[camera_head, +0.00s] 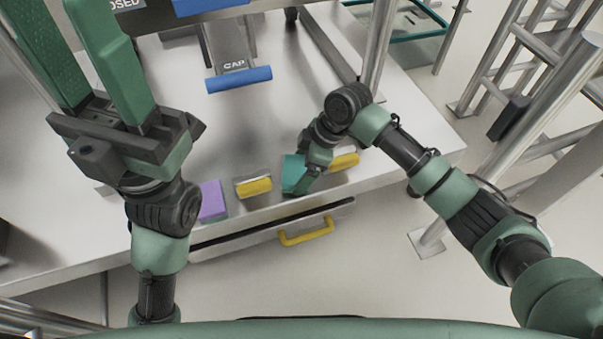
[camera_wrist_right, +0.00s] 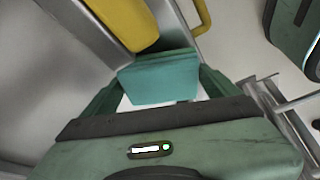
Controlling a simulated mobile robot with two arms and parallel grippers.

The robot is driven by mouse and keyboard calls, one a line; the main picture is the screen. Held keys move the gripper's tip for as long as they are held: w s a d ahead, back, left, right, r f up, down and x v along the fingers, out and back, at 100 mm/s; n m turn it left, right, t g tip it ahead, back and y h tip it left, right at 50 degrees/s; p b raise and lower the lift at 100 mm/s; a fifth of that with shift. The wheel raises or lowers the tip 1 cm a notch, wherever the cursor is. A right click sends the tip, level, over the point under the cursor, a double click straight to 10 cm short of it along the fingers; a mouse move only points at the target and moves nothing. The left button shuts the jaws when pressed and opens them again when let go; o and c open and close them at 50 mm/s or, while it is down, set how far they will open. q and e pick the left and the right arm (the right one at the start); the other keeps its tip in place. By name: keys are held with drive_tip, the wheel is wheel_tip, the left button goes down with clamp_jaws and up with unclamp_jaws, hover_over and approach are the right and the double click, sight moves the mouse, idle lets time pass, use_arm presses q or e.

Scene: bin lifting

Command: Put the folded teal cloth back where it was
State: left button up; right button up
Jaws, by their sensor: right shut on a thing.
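The folded teal cloth (camera_head: 292,172) is at the front edge of the steel table, in the grasp of my right gripper (camera_head: 302,180). In the right wrist view the cloth (camera_wrist_right: 160,80) sits between the two green fingers of the right gripper (camera_wrist_right: 160,88). Whether the cloth touches the tabletop is hard to tell. My left gripper (camera_head: 75,60) is raised at the left, its two long green fingers apart with nothing seen between them.
A purple block (camera_head: 212,200), a yellow-fronted holder (camera_head: 254,187) and another yellow piece (camera_head: 345,161) line the table's front edge beside the cloth. A drawer with a yellow handle (camera_head: 306,232) is below. A blue-handled lever (camera_head: 238,80) stands behind. Tabletop between is clear.

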drive_tip(key=shift+f, duration=0.7)
drive_tip(key=shift+f, duration=0.1)
drive_tip(key=o, duration=1.2)
